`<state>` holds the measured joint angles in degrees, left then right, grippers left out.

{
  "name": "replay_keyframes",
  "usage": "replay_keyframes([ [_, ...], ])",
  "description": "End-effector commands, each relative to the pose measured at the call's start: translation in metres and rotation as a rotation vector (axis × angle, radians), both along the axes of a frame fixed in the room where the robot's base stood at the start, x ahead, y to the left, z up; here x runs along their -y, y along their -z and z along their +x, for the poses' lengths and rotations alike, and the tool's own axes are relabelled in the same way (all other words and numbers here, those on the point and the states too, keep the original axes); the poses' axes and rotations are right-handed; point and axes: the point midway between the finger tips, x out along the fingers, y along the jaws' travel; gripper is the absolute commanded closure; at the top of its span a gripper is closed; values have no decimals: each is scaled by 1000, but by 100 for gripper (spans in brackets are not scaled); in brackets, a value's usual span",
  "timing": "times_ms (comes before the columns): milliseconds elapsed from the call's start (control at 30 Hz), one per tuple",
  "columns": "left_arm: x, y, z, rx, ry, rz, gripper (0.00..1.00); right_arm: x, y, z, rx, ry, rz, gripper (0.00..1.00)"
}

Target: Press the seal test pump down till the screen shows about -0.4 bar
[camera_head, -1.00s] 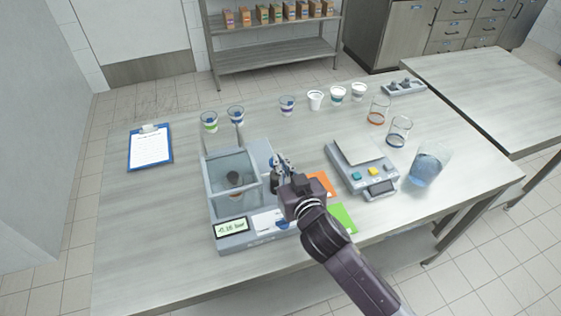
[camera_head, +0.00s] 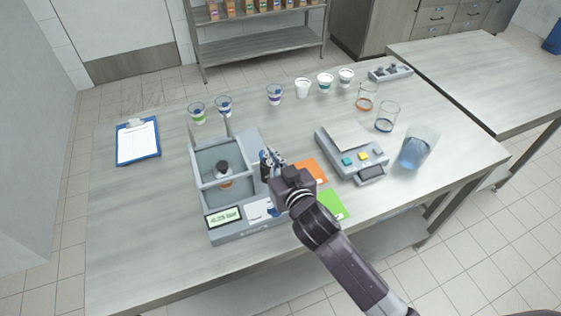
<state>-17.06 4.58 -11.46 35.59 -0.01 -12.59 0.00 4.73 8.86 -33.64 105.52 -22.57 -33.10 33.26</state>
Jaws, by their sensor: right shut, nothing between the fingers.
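The seal tester (camera_head: 245,237) stands at the front left of the table in the head view. Its small screen (camera_head: 223,217) shows a negative bar value that looks like -0.2 and a last digit too blurred to read surely. A dark-topped cup (camera_head: 224,172) is inside its clear chamber. My right gripper (camera_head: 270,166) is shut, with nothing between its fingers, over the right side of the tester where the pump would be. The pump itself is mostly hidden by the gripper and wrist. My left gripper is not in view.
Orange (camera_head: 310,171) and green (camera_head: 330,204) cards lie right of the tester, near my arm. Several cups line the back. A clipboard (camera_head: 138,142) lies at left.

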Motion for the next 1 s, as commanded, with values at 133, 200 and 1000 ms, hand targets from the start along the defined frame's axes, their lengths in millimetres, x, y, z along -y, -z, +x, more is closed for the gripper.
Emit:
replay_keyframes([
  [133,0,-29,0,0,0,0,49,5,-30,9,2,3,0,100],
  [200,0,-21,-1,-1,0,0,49,7,-25,1,1,1,1,100],
  [1000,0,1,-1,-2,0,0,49,35,-51,-83,7,1,2,100],
])
